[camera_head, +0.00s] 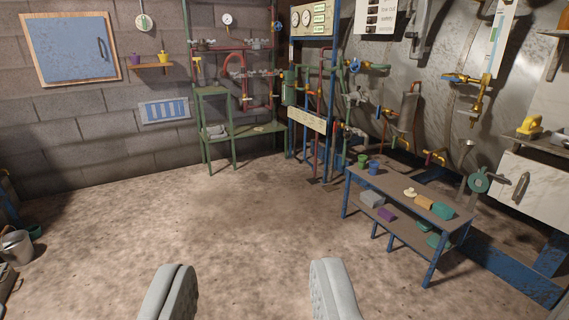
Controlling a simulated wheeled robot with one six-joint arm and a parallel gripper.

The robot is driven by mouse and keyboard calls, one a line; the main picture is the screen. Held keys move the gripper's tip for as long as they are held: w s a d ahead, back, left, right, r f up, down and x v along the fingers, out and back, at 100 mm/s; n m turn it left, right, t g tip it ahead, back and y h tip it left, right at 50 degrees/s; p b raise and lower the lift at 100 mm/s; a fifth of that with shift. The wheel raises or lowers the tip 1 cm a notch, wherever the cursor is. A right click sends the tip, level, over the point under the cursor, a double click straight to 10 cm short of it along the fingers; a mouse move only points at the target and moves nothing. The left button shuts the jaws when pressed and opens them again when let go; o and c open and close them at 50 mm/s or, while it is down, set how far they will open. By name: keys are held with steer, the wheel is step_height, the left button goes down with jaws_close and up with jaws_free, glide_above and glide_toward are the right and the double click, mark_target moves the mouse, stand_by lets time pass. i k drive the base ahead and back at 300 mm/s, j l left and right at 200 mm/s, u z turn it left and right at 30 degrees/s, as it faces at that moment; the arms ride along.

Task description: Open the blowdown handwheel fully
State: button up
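My gripper (252,267) shows at the bottom of the view. Its two grey fingers are wide apart with only bare floor between them, so it is open and empty. A round green handwheel (480,180) sits at the right, low on the still and behind the bench. Other valves show on the pipework, among them a green one (354,95) and a blue-handled one (455,78). No readable label tells me which is the blowdown handwheel. All of these are across the room, well away from my gripper.
A blue-legged bench (398,187) with cups and small blocks stands before the large metal still (430,45). A green stand (270,130) is at the back wall. A bucket (17,245) stands at the left. The middle of the floor (220,220) is clear.

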mark_target(346, 134)
steer(key=i, duration=1.65)
steer(key=i+l, duration=0.1)
steer(key=i, duration=1.55)
steer(key=j+u, duration=0.05)
steer(key=j, duration=0.05)
